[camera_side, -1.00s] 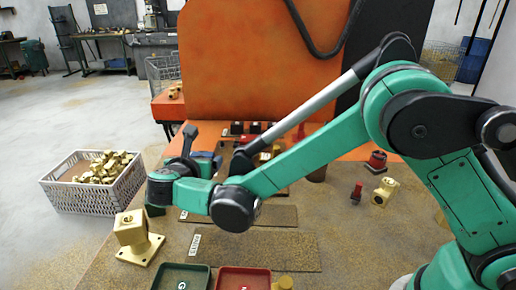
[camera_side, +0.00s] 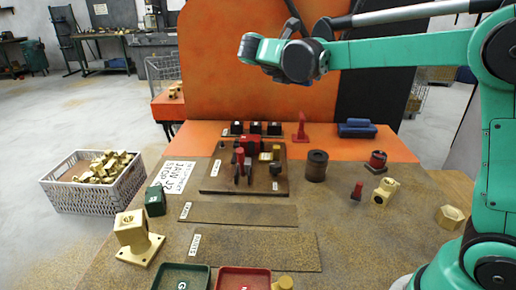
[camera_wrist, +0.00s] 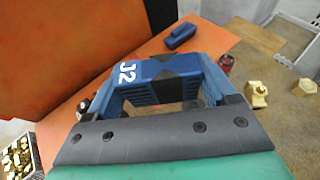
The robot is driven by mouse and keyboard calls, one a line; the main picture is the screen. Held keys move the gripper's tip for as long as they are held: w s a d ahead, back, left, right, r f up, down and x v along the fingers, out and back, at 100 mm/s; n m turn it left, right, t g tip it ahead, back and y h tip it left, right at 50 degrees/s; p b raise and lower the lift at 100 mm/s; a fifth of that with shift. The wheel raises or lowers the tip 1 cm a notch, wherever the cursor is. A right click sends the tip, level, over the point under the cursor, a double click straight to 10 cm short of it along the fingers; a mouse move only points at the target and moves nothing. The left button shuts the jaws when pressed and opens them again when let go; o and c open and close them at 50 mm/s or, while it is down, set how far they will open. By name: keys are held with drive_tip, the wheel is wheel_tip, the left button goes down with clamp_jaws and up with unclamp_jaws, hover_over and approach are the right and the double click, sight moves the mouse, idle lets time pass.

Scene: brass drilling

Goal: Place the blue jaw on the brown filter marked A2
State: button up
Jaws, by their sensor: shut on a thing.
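In the wrist view a blue jaw (camera_wrist: 165,75) with dark patches and a white J2 mark sits between the fingers of my gripper (camera_wrist: 158,88), which is shut on it. In the side view my arm's end is raised high at the upper middle, in front of the orange panel. The held jaw cannot be made out there. A brown cylinder (camera_side: 317,166) stands on the table right of the fixture plate. Two flat brown strips (camera_side: 245,213) with small labels lie in front of the plate. I cannot read an A2 mark on any of them.
The dark fixture plate (camera_side: 210,184) carries red and black parts. Another blue block (camera_side: 357,128) lies on the orange ledge, beside a red part (camera_side: 301,128). A brass block (camera_side: 133,236), a green box (camera_side: 155,200), trays (camera_side: 180,278) and a printed sign (camera_side: 175,176) surround the work area.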

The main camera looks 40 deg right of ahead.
sight(318, 155)
drive_tip(key=s+d+m+g, duration=0.2)
drive_tip(key=s+d+g, duration=0.15)
drive_tip(key=d, duration=0.25)
drive_tip(key=shift+t, duration=0.45)
wheel_tip(318, 155, down, 18)
drive_tip(key=shift+s+a+f, duration=0.1)
drive_tip(key=shift+s+f, duration=0.05)
drive_tip(key=shift+f, duration=0.1)
drive_tip(key=o, duration=1.2)
drive_tip(key=shift+f, duration=0.15)
drive_tip(key=shift+o, duration=0.2)
